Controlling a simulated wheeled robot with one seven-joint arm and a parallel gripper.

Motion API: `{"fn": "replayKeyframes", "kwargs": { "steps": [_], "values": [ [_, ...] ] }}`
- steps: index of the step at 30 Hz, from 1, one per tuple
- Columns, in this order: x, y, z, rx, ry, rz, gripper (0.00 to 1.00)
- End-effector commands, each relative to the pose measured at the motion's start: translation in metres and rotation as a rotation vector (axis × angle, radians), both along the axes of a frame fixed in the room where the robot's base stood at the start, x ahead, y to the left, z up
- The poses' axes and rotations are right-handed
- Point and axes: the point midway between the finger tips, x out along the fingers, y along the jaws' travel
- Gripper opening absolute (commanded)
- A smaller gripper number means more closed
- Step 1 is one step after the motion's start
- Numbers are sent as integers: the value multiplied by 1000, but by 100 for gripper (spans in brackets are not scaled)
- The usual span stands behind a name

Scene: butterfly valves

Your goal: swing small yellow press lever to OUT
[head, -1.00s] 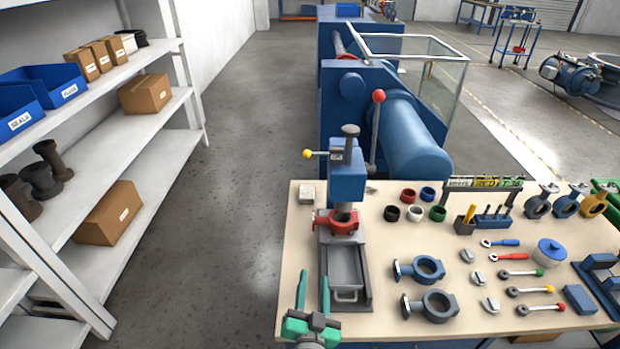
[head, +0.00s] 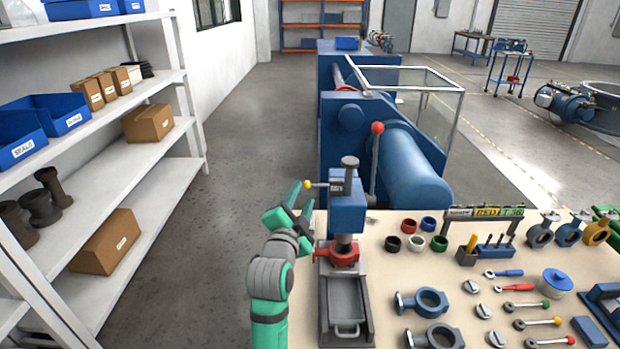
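The small yellow press lever (head: 309,185) is a short thin rod with a yellow ball knob. It sticks out to the left from the blue head of the bench press (head: 347,208). A small label is on the press head beside it, too small to read. My green gripper (head: 302,197) is at the left of the press, with its fingers spread and pointing up toward the yellow knob. One fingertip is just left of the knob and the other is just below it. I cannot tell whether either finger touches the lever. Nothing is seen between the fingers.
A red valve body (head: 343,255) sits under the press ram, above a grey tray (head: 346,302). A tall red-knobbed lever (head: 376,150) stands right behind the press. Valve parts and tools crowd the bench to the right. The floor left of the bench is open, up to the white shelves (head: 150,190).

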Motion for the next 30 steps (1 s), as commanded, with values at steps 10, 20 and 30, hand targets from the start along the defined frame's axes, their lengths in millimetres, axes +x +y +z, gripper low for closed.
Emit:
{"fn": "replayKeyframes", "kwargs": {
  "steps": [10,20,30],
  "values": [
    [52,-12,0,0,1,-3,37],
    [95,-19,0,-1,1,-1,37],
    [102,-21,0,-1,0,-1,37]
  ]
}}
